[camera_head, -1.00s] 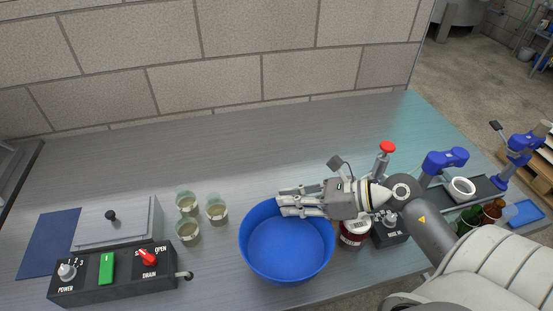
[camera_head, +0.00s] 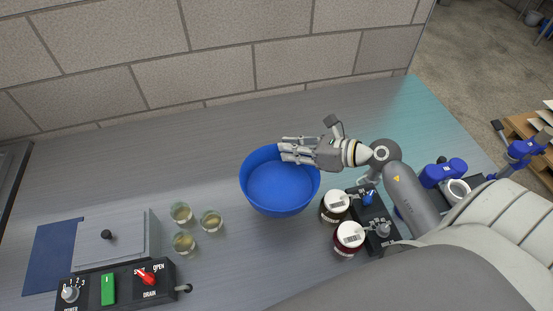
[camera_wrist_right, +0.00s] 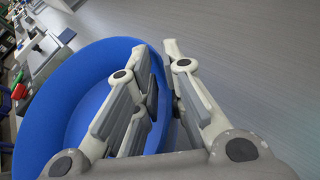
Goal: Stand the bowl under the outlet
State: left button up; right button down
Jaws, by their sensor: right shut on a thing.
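The blue bowl (camera_head: 279,189) is upright in the middle of the worktop in the head view. My right gripper (camera_head: 284,148) is shut on its far rim, and the right wrist view shows the bowl wall (camera_wrist_right: 98,92) between the fingers (camera_wrist_right: 160,85). I cannot tell whether the bowl's base touches the worktop. The outlet (camera_head: 184,289) is a short spout on the right side of a black control box (camera_head: 122,284) at the lower left, with a red drain lever (camera_head: 146,277). The bowl is to the right of the outlet and apart from it. My left gripper is not in view.
Several glass cups (camera_head: 184,242) of pale liquid stand between the control box and the bowl. Two jars (camera_head: 348,237) and a dark switch box (camera_head: 372,222) stand right of the bowl. A lidded metal unit (camera_head: 118,238) stands behind the control box. The worktop behind the bowl is clear.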

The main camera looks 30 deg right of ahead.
aim_at(277, 162)
jog(key=f, duration=0.1)
jog(key=w+a+f, duration=0.2)
jog(key=f, duration=0.1)
jog(key=shift+w, duration=0.25)
jog(key=shift+w+a+f+p, duration=0.25)
jog(key=shift+a+f+p, duration=0.05)
jog(key=shift+f, duration=0.2)
notch_tip(277, 162, down, 2)
jog(key=shift+f+p, duration=0.1)
jog(key=shift+p, duration=0.2)
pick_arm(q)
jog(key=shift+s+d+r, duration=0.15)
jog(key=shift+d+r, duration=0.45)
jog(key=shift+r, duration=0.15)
pick_arm(e)
jog(key=shift+f, duration=0.45)
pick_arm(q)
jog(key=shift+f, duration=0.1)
pick_arm(e)
jog(key=shift+f, duration=0.1)
jog(key=shift+f, duration=0.15)
jog(key=c, duration=1.5)
grip_release()
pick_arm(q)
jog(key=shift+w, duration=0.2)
